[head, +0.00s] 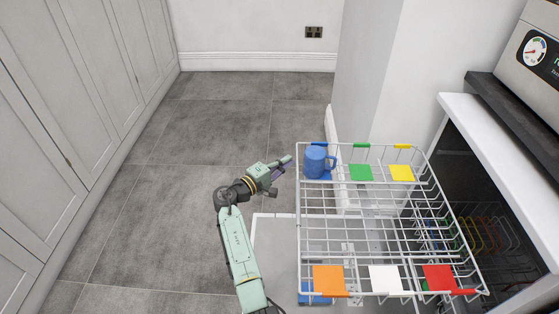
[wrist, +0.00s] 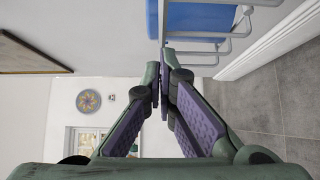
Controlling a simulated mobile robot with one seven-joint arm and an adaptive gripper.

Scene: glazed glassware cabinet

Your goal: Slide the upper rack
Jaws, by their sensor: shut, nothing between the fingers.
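The upper rack (head: 365,222) is a white wire basket standing well out from the dark opening at right. Coloured patches sit along its near and far sides. A blue mug (head: 316,162) stands in its far left corner. My gripper (head: 289,161) is shut and empty, just outside the rack's left end near the mug. In the wrist view my shut gripper (wrist: 161,80) has its fingertips close to the rack's white wires (wrist: 215,45), with part of the blue mug (wrist: 198,18) behind them. I cannot tell whether the fingertips touch the wire.
A grey open door panel (head: 275,250) lies low under the rack. Coloured items (head: 478,235) show dimly inside the dark opening. A grey-white wall (head: 362,80) rises behind the rack. Tiled floor (head: 160,215) is clear at left, bounded by pale cupboards (head: 70,120).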

